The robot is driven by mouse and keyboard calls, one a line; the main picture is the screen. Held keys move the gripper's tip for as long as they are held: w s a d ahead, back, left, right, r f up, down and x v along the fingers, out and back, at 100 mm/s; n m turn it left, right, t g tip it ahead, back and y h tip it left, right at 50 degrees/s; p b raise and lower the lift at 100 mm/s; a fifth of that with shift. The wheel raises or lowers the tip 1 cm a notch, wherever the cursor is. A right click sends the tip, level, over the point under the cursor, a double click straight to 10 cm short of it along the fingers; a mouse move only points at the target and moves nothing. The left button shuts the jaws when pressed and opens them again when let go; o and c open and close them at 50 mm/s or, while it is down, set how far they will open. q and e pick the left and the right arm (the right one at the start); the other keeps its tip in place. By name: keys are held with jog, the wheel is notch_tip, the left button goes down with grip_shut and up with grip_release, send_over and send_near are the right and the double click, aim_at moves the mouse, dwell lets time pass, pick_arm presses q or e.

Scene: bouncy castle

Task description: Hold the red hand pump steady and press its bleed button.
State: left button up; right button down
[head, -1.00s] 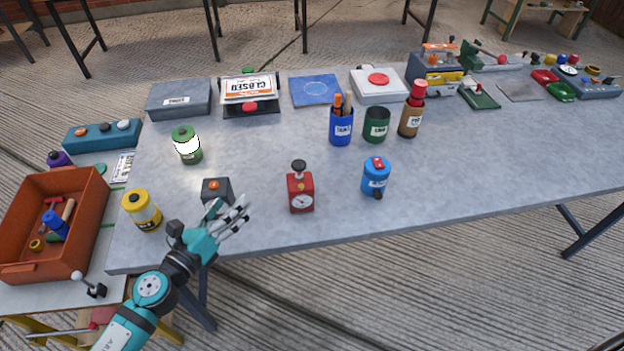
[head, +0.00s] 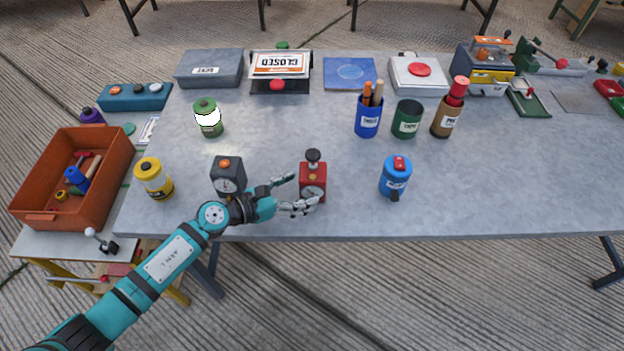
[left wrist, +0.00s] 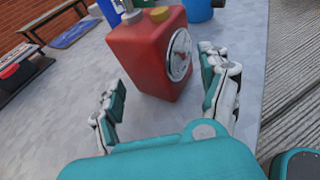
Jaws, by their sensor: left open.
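The red hand pump (head: 313,181) stands upright near the front edge of the grey table, with a dark knob on top and a round dial on its front. In the left wrist view the pump (left wrist: 150,58) shows a small yellow button or cap (left wrist: 160,14) on its top, beside the plunger post. My left gripper (head: 297,192) is open at the pump's left side. In the left wrist view its fingers (left wrist: 165,80) are spread to either side of the pump's near end, with gaps visible. My right gripper is not in view.
A dark box (head: 227,173) with a gauge and orange button stands just behind my left wrist. A blue canister (head: 394,180) stands right of the pump, a yellow one (head: 153,180) far left. Cups (head: 407,122) and boxes line the back. Table between pump and blue canister is clear.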

pick_arm(q)
jog(key=shift+b+x, duration=0.35)
jog(key=shift+x, duration=1.45)
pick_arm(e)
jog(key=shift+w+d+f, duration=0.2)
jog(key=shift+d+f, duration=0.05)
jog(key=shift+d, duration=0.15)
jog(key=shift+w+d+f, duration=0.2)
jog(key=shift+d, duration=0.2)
pick_arm(q)
jog(key=c, duration=0.3)
jog(key=shift+c, duration=0.2)
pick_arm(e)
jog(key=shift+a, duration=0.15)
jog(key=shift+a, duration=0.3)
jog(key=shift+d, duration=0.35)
